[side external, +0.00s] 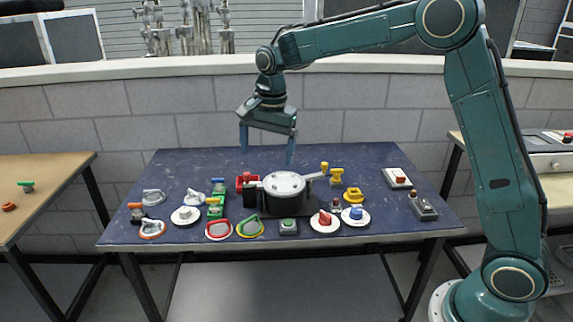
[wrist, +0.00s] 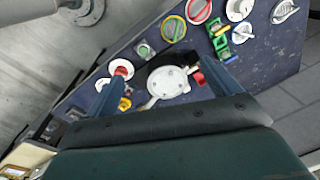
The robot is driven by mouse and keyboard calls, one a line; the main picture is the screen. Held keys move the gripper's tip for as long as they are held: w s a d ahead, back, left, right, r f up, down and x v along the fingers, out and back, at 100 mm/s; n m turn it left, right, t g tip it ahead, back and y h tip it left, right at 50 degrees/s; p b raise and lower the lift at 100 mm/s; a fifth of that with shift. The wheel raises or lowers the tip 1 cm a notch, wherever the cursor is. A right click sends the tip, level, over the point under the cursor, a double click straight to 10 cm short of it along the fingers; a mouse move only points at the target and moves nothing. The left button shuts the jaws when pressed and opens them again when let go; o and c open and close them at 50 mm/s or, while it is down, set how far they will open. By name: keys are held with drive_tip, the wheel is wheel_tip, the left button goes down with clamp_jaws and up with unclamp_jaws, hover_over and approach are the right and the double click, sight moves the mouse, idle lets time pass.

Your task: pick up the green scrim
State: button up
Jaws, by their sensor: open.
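The round disc with a green and yellow rim (side external: 250,228), which looks like the green scrim, lies flat near the front edge of the dark blue table (side external: 350,160). It also shows near the top of the wrist view (wrist: 174,29). A similar red-rimmed disc (side external: 219,229) lies just left of it. My gripper (side external: 267,157) is open and empty, pointing down above the back half of the table. It is well above and behind the green disc, not touching anything. In the wrist view, the gripper's fingers (wrist: 162,75) spread on either side of a round silver-topped device.
The silver-topped black device (side external: 284,184) stands mid-table behind the green disc. A green-buttoned box (side external: 288,227) sits just right of the disc. A white disc with a red knob (side external: 324,222) and several small coloured items surround the device. The table's back right is fairly clear.

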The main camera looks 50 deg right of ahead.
sight(249, 218)
drive_tip(key=w+f+m+g, duration=0.1)
drive_tip(key=w+f+m, duration=0.3)
drive_tip(key=w+f, duration=0.3)
wheel_tip(249, 218, down, 5)
drive_tip(key=shift+w+a+r, duration=0.15)
drive_tip(key=shift+w+a, duration=0.2)
drive_tip(key=shift+f, duration=4.3)
drive_tip(key=shift+f, duration=0.15)
drive_tip(key=shift+d+f, duration=0.15)
drive_tip(key=shift+f, duration=2.3)
drive_tip(key=shift+c, duration=0.4)
drive_tip(key=c, duration=1)
